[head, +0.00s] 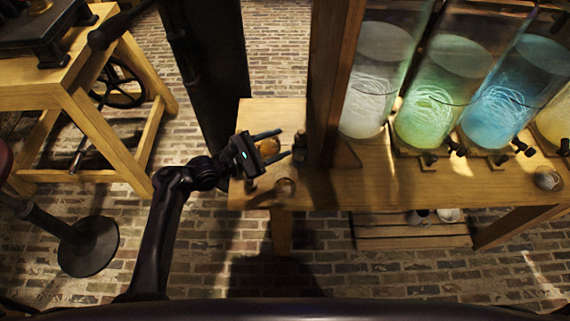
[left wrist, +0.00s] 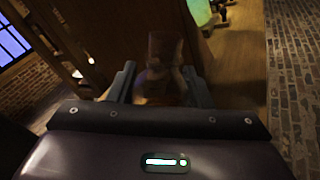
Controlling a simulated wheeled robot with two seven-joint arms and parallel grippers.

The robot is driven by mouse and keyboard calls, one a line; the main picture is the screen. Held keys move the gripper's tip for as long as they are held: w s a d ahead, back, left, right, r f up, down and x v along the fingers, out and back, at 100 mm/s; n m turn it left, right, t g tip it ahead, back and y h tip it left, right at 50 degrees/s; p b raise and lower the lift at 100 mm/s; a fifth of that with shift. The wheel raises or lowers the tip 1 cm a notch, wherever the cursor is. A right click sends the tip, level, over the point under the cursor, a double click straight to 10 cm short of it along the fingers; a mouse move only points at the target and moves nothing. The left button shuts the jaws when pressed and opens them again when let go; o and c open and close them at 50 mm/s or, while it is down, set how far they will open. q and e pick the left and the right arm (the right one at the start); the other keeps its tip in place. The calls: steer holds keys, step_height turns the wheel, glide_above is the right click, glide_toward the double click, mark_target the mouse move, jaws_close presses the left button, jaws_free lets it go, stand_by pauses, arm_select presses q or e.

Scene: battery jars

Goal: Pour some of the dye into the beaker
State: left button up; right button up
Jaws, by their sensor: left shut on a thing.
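My left gripper (head: 281,143) is shut on a small amber dye bottle (head: 268,147) near the left end of the wooden table. In the left wrist view, the bottle (left wrist: 164,70) stands between the two fingers of my left gripper (left wrist: 158,76); it is dark and blurred, with an orange tint low down. A small clear glass vessel, apparently the beaker (head: 285,187), stands at the table's front edge, just below the gripper in the head view. Its contents are too small to tell. My right gripper is in neither view.
Tall glass jars with white, green (head: 428,115) and blue liquid stand further right on the table (head: 400,188). Another small glass (head: 547,179) is at far right.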

arm_select(q)
steer(key=shift+w+a+r+n+p, duration=0.1)
steer(key=shift+w+r+n+p, duration=0.1)
steer(key=shift+r+n+p, duration=0.15)
steer(key=f+n, duration=0.2)
steer(key=shift+w+a+f+h, duration=0.2)
steer(key=shift+w+f+h, duration=0.1)
steer(key=shift+h, duration=0.1)
steer(key=r+p, duration=0.1)
steer(key=r+n+p, duration=0.1)
steer(key=shift+w+r+p, duration=0.2)
steer(key=shift+r+p, duration=0.1)
steer(key=shift+r, duration=0.05)
steer(key=shift+w+a+r+n+p, duration=0.15)
steer(key=shift+r+n+p, duration=0.4)
steer(key=shift+r+p, duration=0.3)
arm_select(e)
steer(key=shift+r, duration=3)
